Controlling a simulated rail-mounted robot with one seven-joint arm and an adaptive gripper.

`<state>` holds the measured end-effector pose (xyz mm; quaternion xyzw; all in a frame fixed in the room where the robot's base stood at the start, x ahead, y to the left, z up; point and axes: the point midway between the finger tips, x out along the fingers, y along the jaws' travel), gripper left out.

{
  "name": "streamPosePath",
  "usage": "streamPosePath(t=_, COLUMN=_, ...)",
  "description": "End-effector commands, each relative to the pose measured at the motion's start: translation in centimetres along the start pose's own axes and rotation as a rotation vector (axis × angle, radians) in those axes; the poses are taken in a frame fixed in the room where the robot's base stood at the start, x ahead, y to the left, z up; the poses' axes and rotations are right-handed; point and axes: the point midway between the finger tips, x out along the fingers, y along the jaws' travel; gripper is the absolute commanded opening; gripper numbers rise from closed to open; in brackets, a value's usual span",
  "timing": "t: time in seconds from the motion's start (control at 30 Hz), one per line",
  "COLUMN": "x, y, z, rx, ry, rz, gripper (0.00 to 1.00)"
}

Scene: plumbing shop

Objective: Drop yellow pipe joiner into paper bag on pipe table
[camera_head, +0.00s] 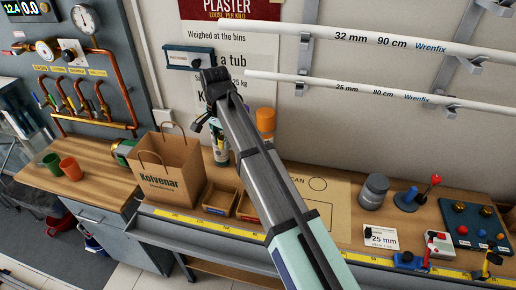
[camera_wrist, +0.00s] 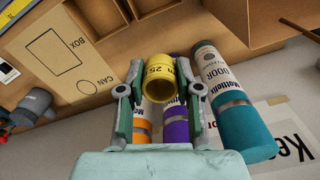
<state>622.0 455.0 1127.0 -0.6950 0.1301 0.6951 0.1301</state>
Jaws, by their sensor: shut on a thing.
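The yellow pipe joiner (camera_wrist: 160,75), a short open ring marked 25, is held between the two fingertips of my gripper (camera_wrist: 161,68) in the wrist view. My gripper is shut on it. In the head view my forearm hides most of the gripper, and I cannot make out the joiner there. The brown paper bag (camera_head: 167,175), printed Kolvenar, stands upright with its handles up on the wooden table (camera_head: 95,178), left of my arm. The gripper is up and to the right of the bag, apart from it.
Tubes, one with a teal cap (camera_wrist: 243,140), stand close below the gripper. Small open trays (camera_head: 220,200) sit right of the bag. Orange (camera_head: 71,168) and green (camera_head: 52,163) cups stand left of it. White pipes (camera_head: 390,45) hang on the wall.

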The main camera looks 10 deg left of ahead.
Motion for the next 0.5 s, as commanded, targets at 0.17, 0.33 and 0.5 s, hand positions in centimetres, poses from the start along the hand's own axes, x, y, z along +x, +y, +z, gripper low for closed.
streamPosePath(t=0.17, x=-4.2, y=-6.3, z=4.4, rx=0.225, ry=0.000, rz=-0.001, gripper=0.17)
streamPosePath(t=0.33, x=-6.8, y=-10.3, z=7.9, rx=0.479, ry=0.000, rz=0.000, gripper=0.17)
streamPosePath(t=0.5, x=-8.7, y=-13.0, z=10.3, rx=0.744, ry=0.000, rz=-0.001, gripper=0.17)
